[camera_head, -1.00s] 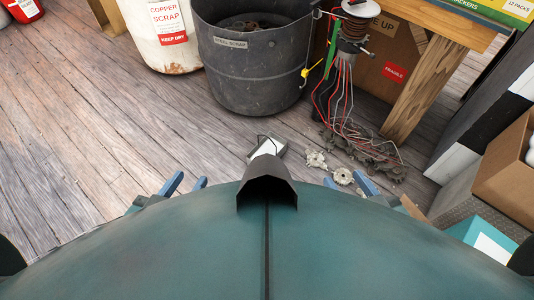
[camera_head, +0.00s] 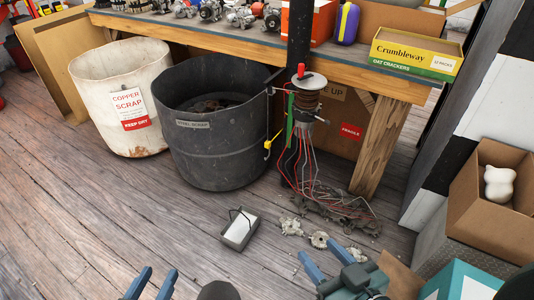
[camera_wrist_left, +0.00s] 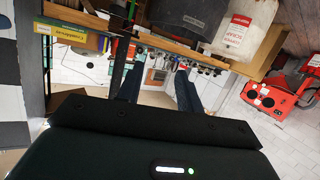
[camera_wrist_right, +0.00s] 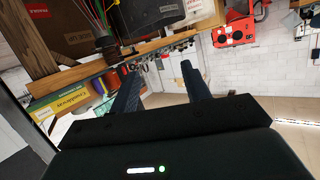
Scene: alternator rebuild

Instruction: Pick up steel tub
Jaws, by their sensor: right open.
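The steel tub is a large dark grey round bin (camera_head: 205,150) with a "STEEL SCRAP" label, standing upright on the floor. Dark scrap lies inside it. Parts of the tub also show upside down at the top of the left wrist view (camera_wrist_left: 185,14) and right wrist view (camera_wrist_right: 150,14). My left gripper (camera_head: 152,284) is low in the head view, below and left of the tub, its blue fingers apart and empty. My right gripper (camera_head: 326,260) is below and right of the tub, open and empty. Neither gripper touches the tub.
A white "COPPER SCRAP" bin (camera_head: 115,85) stands left of the tub. A wooden workbench (camera_head: 345,78) is behind. Wires hang from a spool (camera_head: 306,100) on the right. A small metal box with a wire handle (camera_head: 239,232) and loose parts lie in front. The left floor is clear.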

